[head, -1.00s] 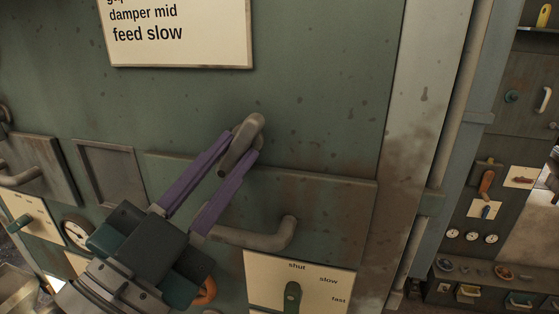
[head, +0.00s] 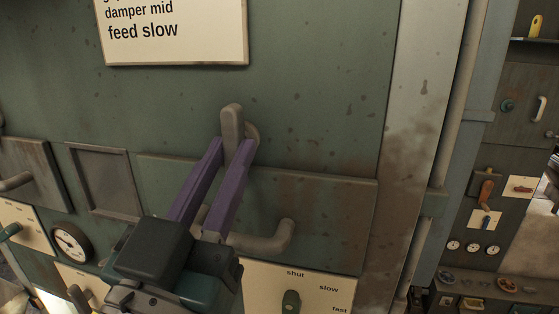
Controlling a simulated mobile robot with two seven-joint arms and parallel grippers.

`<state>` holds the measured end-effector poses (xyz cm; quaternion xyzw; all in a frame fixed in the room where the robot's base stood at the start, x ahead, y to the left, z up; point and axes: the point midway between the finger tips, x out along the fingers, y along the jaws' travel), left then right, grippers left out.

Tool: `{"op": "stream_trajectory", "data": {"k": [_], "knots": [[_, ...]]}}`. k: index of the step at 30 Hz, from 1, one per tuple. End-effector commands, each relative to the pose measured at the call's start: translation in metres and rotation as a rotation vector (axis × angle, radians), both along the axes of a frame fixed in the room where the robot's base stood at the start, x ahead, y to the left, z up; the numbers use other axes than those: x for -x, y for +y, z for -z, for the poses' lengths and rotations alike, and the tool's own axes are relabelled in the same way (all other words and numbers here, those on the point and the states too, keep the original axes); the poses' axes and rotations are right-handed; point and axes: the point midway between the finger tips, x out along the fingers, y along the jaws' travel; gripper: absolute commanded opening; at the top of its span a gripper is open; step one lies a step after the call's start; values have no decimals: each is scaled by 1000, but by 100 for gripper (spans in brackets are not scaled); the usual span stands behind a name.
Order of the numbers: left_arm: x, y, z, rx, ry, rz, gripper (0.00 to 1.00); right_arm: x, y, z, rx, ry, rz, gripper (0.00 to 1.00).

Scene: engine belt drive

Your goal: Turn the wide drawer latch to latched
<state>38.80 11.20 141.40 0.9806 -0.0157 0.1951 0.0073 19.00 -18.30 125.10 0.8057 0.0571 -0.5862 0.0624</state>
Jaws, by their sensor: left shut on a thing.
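The wide drawer latch (head: 232,122) is a grey-brown lever on the green panel, just above the top edge of the wide drawer (head: 325,205). It stands close to upright. My left gripper (head: 230,148) has its two purple fingers shut on the lower part of the latch, one on each side. The drawer's curved handle (head: 275,240) is below, partly hidden behind the fingers. My right gripper is not in view.
A paper sign (head: 175,30) hangs above. A dial plate with a green knob (head: 291,300) is below the drawer. A round gauge (head: 70,242) and a recessed frame (head: 103,178) are at left. A pale post (head: 420,120) stands at right.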

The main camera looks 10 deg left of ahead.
Motion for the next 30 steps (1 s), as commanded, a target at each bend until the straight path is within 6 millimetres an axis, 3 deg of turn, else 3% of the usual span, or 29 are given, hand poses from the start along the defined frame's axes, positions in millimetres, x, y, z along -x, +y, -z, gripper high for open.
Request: {"op": "stream_trajectory", "data": {"k": [11, 12, 20, 30], "knots": [[0, 0, 1, 10, 2, 1, 0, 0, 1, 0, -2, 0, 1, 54], [0, 0, 1, 10, 2, 1, 22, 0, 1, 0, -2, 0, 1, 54], [0, 0, 0, 9, 1, 0, 51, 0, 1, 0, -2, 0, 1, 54], [6, 0, 5, 6, 3, 0, 51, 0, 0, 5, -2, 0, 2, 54]]}}
